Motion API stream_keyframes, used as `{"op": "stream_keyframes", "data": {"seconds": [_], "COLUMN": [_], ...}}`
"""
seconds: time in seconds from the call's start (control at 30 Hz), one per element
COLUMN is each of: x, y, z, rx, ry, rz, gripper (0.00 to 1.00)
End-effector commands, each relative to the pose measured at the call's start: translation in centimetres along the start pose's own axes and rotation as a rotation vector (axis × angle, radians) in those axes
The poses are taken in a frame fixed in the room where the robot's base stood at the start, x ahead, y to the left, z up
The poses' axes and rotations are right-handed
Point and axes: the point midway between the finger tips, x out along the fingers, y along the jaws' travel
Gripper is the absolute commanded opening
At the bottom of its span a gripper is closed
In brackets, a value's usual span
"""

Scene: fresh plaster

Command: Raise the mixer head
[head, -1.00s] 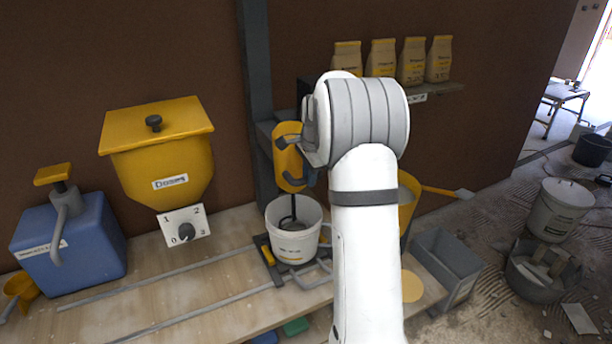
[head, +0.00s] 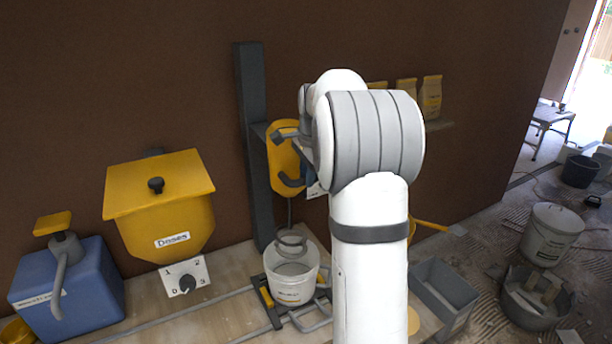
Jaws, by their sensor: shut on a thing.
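The yellow mixer head (head: 284,165) sits on a dark upright column (head: 252,140), with grey handles on its front. Its shaft runs down to a grey ring-shaped paddle (head: 291,240) at about the rim of the white bucket (head: 291,283), which stands below. My gripper (head: 305,152) is at the right side of the mixer head, by the handles. It is shut on a handle, though my arm hides most of the gripper and the exact contact.
A yellow hopper (head: 160,220) with a dial (head: 187,281) and a blue container (head: 68,290) stand left. Bags (head: 431,95) sit on a shelf behind my arm. A grey crate (head: 443,295) and buckets (head: 550,235) are right.

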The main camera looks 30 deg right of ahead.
Motion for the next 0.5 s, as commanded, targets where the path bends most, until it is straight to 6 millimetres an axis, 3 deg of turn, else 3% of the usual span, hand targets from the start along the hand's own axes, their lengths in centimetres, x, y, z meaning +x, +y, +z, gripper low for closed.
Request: {"op": "stream_keyframes", "data": {"seconds": [0.2,0.23,0.5], "x": [-0.74,-0.77,-0.54], "y": [-0.43,-0.45,-0.34], "z": [-0.02,-0.01,0.04], "rx": [0.000,-0.001,-0.001], "ry": [0.005,0.006,0.004], "rz": [-0.019,-0.020,-0.014], "gripper": [0.00,0.21,0.41]}}
